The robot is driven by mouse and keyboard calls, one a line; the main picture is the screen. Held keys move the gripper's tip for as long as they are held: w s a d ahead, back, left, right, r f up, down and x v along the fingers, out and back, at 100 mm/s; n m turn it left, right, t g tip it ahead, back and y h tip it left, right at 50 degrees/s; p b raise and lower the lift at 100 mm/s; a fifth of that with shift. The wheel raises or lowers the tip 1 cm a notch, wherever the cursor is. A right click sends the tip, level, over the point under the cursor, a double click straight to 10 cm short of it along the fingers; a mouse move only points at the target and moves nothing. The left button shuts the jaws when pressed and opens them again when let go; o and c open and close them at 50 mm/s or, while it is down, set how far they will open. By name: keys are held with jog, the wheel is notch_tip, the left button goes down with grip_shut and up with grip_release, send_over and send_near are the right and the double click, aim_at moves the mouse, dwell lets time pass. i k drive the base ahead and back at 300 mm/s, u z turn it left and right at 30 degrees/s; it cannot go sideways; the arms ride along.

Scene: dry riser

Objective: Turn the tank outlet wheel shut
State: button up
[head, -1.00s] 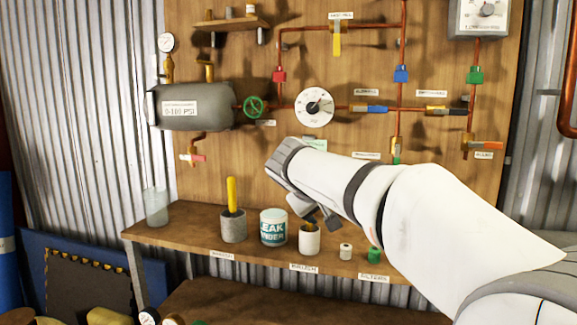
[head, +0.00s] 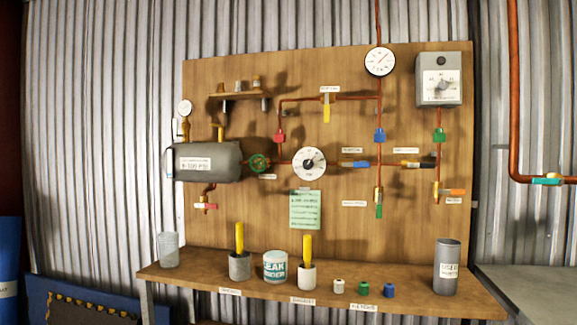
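The tank outlet wheel is a small green handwheel (head: 259,162) on the copper pipe just right of the grey tank (head: 207,161). It is mounted on the wooden board in the head view. Whether the wheel is open or shut cannot be told from here. My gripper and arm are not in view, and nothing covers the wheel.
Below the board, a wooden shelf (head: 330,290) holds a leak finder tub (head: 275,267), pots with yellow sticks, small fittings and a grey cup (head: 447,266). Several coloured lever valves line the pipes. A grey bench (head: 530,285) stands at the right. Space before the board looks clear.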

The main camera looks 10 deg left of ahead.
aim_at(258, 163)
jog(key=u, duration=0.25)
jog(key=i, duration=1.35)
jog(key=u, duration=0.25)
